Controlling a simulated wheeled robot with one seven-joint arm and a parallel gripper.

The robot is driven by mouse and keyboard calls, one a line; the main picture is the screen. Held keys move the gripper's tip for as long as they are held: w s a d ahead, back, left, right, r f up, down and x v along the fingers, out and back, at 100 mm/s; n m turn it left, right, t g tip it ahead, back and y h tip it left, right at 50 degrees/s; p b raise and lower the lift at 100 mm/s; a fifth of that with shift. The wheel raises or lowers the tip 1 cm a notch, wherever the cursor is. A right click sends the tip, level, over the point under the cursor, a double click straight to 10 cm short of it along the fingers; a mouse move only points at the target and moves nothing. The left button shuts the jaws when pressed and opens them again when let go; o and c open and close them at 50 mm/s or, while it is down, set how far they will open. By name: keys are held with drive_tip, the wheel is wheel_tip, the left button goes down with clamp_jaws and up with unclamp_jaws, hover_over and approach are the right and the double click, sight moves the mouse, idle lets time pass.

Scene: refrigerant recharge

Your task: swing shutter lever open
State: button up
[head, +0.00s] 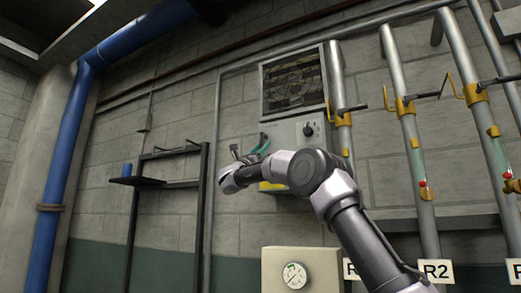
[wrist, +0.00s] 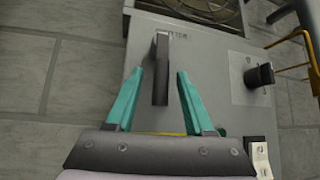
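The shutter lever (wrist: 161,55) is a dark grey bar standing out from the grey control box (wrist: 205,75) in the wrist view. My gripper (wrist: 160,74) is open, with its two teal fingers on either side of the lever. A gap shows between the lever and each finger, so I see no grip on it. In the head view my gripper (head: 259,148) is in front of the left part of the control box (head: 288,133). The lever is small and partly hidden there. The shutter vent (head: 294,82) with its slatted, dark opening is above the box.
A black knob (wrist: 259,75) sits on the box right of the lever, and a white switch (wrist: 260,156) is lower right. Vertical pipes with yellow handles (head: 404,104) stand on the right. A black rack (head: 176,182) is on the left. A gauge box (head: 293,275) is below.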

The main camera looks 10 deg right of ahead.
drive_tip(key=v, duration=1)
drive_tip(key=shift+s+a+f, duration=0.15)
drive_tip(key=shift+a+f, duration=0.05)
drive_tip(key=shift+f, duration=0.1)
drive_tip(key=s+d+r+n+t+y, duration=0.1)
drive_tip(key=d+n+t+y, duration=0.15)
drive_tip(key=n+y, duration=0.5)
drive_tip(key=s+d+r+n+t+y, duration=0.1)
drive_tip(key=d+r+n+t+y, duration=0.1)
drive_tip(key=n+t+y, duration=0.5)
drive_tip(key=s+d+f+n+g+y, duration=0.2)
drive_tip(key=s+f+n+g, duration=0.4)
drive_tip(key=s+f+n, duration=0.3)
drive_tip(key=s+d+f+n+g+y, duration=0.3)
drive_tip(key=s+d+f+n+g, duration=0.2)
drive_tip(key=s+f, duration=1)
drive_tip(key=s+d+f+n+g+y, duration=0.2)
drive_tip(key=s+d+f+n+g, duration=0.2)
drive_tip(key=s+f+n+g, duration=0.5)
drive_tip(key=s+f+n, duration=0.3)
drive_tip(key=f+n, duration=0.1)
drive_tip(key=f, duration=0.1)
drive_tip(key=shift+d, duration=0.2)
drive_tip(key=shift+f+y, duration=0.15)
drive_tip(key=shift+y, duration=0.1)
